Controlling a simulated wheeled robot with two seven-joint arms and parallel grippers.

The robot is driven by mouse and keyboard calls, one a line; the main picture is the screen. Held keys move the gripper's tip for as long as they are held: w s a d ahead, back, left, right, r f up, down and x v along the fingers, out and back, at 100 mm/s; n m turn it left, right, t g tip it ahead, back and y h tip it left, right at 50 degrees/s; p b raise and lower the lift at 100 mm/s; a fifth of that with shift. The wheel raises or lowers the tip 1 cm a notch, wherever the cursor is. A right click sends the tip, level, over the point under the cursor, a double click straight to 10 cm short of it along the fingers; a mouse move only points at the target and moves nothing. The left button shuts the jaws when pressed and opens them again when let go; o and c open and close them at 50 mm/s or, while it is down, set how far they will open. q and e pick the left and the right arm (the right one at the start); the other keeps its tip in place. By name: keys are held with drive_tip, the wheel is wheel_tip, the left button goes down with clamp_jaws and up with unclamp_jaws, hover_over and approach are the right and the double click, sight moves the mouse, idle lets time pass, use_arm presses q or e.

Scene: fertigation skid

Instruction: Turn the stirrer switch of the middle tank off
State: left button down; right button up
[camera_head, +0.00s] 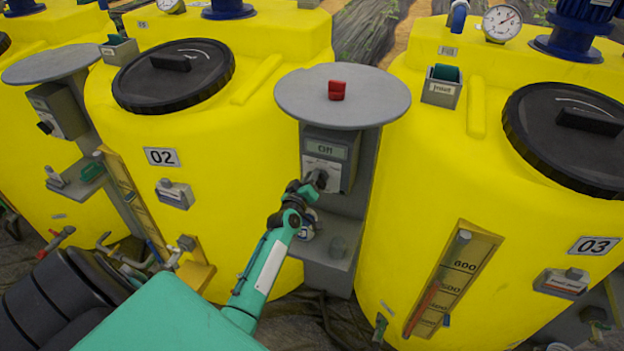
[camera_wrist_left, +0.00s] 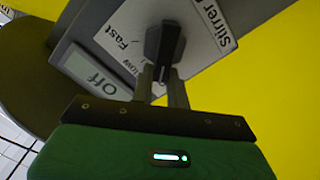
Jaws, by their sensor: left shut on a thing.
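The tank marked 02 (camera_head: 115,125) stands between a yellow tank at the left and the tank marked 03 (camera_head: 520,195). A grey switch box (camera_head: 345,170) sits on a post right of tank 02, under a round grey plate. Its dark knob (camera_wrist_left: 166,50) shows in the left wrist view, on a label reading Stirrer, with Fast and a partly hidden word. The box's display (camera_wrist_left: 92,82) reads Off there; it is small in the head view. My left gripper (camera_head: 315,184) is shut on the knob, its fingers (camera_wrist_left: 163,85) at either side. My right gripper is not in view.
A red piece (camera_head: 337,90) stands on the round plate (camera_head: 300,98) above the box. Another post with a similar switch box (camera_head: 58,110) stands left of tank 02. A sight gauge (camera_head: 453,278) is on tank 03. A grey shelf (camera_head: 325,250) juts out below the box.

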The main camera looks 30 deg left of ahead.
use_arm(q)
drive_tip(key=shift+a+f+n, duration=0.1)
drive_tip(key=shift+n, duration=0.5)
drive_tip(key=c, duration=1.4)
unclamp_jaws()
drive_tip(key=shift+o, duration=0.2)
drive_tip(key=b+v, duration=0.3)
drive_tip(key=v, duration=1.1)
drive_tip(key=shift+a+f, duration=0.1)
drive_tip(key=shift+f, duration=0.05)
